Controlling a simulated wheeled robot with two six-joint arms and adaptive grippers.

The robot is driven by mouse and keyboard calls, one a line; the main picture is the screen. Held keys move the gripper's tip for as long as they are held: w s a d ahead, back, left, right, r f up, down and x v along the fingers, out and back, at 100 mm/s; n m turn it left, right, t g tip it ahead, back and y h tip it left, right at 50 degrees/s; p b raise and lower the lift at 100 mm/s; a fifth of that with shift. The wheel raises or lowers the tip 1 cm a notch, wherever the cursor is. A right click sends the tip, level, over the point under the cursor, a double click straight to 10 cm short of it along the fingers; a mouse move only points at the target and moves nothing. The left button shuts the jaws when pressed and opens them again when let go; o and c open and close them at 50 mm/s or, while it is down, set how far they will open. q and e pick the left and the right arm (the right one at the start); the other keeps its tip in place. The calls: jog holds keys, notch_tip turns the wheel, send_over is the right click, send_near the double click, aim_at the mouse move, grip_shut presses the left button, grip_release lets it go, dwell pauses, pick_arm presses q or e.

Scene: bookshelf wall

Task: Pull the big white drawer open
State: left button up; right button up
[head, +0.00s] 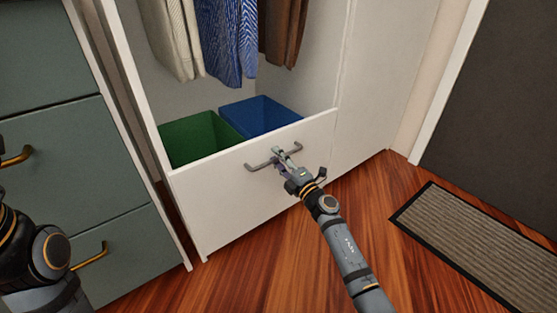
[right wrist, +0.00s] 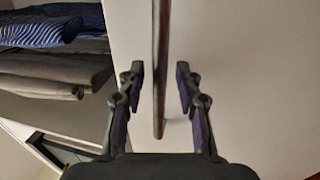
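The big white drawer (head: 228,195) is at the bottom of the white wardrobe, its front panel flush with the wardrobe's side edges as far as I can see. Its grey bar handle (head: 258,165) runs across the middle of the panel. My right gripper (head: 279,154) is at the handle. In the right wrist view the gripper (right wrist: 158,90) is open, with one finger on each side of the handle bar (right wrist: 160,70) and visible gaps between. Of my left arm only a part shows at the lower left; its gripper is out of view.
A green bin (head: 200,137) and a blue bin (head: 260,115) stand behind the drawer front, under hanging clothes (head: 225,40). A grey-green dresser (head: 60,150) with brass handles stands at the left. A doormat (head: 480,240) lies at the right. Wooden floor (head: 260,260) before the drawer is clear.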

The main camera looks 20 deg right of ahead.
grip_shut()
jog(key=shift+s, duration=0.1)
dwell(0.3)
